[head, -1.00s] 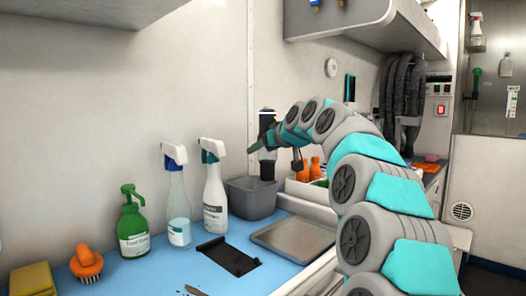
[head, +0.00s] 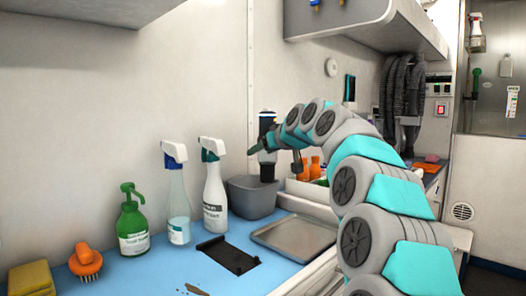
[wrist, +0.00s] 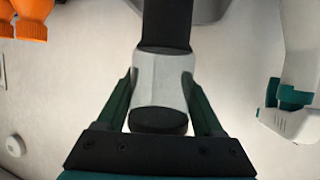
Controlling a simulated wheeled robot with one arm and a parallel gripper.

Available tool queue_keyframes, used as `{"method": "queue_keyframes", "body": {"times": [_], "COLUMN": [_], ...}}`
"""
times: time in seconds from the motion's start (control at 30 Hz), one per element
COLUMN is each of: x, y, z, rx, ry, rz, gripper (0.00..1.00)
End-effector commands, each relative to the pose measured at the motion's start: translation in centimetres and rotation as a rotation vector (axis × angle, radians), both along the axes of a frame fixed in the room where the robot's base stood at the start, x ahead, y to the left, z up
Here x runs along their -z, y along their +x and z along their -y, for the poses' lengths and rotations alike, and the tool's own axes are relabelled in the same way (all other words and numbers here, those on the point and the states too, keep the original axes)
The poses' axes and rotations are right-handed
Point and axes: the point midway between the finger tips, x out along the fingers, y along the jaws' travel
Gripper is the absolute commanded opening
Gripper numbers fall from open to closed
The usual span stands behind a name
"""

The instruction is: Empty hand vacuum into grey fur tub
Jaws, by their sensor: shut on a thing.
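My gripper (head: 264,146) is shut on the vacuum. In the wrist view my gripper's green fingers (wrist: 158,100) clasp the vacuum's light grey body (wrist: 160,77). Part of the grey tub (wrist: 210,10) shows behind it at the top. The tub's inside is hidden.
Two spray bottles (head: 213,190) and a green pump bottle (head: 132,225) stand left of the tub. A metal tray (head: 293,236) and a black flat piece (head: 228,254) lie in front. Orange bottles (head: 315,167) are at right. A cabinet (head: 365,25) hangs above.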

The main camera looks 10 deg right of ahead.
Motion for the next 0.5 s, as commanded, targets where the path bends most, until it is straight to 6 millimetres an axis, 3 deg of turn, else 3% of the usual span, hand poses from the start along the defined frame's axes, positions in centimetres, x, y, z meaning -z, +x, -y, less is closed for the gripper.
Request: {"method": "queue_keyframes", "body": {"times": [0.5], "x": [0.88], "y": [-0.02], "z": [0.00], "rx": [0.000], "ry": [0.001], "rz": [0.002], "gripper": [0.00]}}
